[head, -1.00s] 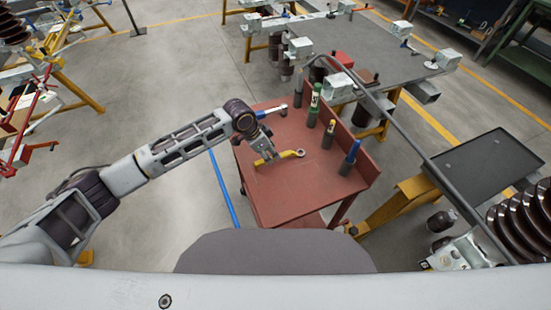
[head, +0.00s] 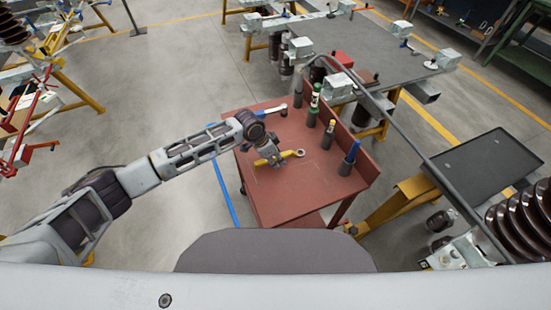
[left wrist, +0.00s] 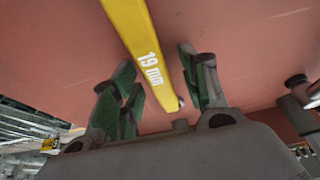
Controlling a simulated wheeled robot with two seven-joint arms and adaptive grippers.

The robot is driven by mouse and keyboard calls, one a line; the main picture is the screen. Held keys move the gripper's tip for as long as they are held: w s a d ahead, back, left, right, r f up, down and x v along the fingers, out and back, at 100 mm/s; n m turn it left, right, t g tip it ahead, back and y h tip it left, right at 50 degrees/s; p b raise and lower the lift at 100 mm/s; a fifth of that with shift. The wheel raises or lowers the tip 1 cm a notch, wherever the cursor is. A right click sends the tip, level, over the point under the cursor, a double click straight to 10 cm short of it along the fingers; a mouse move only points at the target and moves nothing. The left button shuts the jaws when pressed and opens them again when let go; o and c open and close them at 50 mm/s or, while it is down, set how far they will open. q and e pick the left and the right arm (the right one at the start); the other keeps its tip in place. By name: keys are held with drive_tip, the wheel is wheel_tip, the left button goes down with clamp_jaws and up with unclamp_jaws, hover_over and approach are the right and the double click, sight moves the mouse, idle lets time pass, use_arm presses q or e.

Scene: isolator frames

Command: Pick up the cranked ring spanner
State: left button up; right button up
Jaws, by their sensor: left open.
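The cranked ring spanner (head: 289,156) has a yellow handle and a bright metal ring end, and lies on the red-brown cart top. In the left wrist view its handle (left wrist: 140,40), marked "19 mm", runs between my fingers. My left gripper (head: 271,158) is over the handle in the head view and hides part of it. In the left wrist view my left gripper (left wrist: 160,85) is open, with a green-padded finger on each side of the handle and visible gaps. My right gripper is not in view.
The cart top (head: 300,195) is clear in front. A grey tray (head: 485,170) stands farther right.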

use_arm(q)
drive_tip(key=shift+c, duration=0.4)
clamp_jaws()
drive_tip(key=shift+r, duration=0.15)
drive_tip(key=shift+r, duration=4.9)
drive_tip(key=c, duration=0.6)
unclamp_jaws()
clamp_jaws()
drive_tip(key=shift+f, duration=0.1)
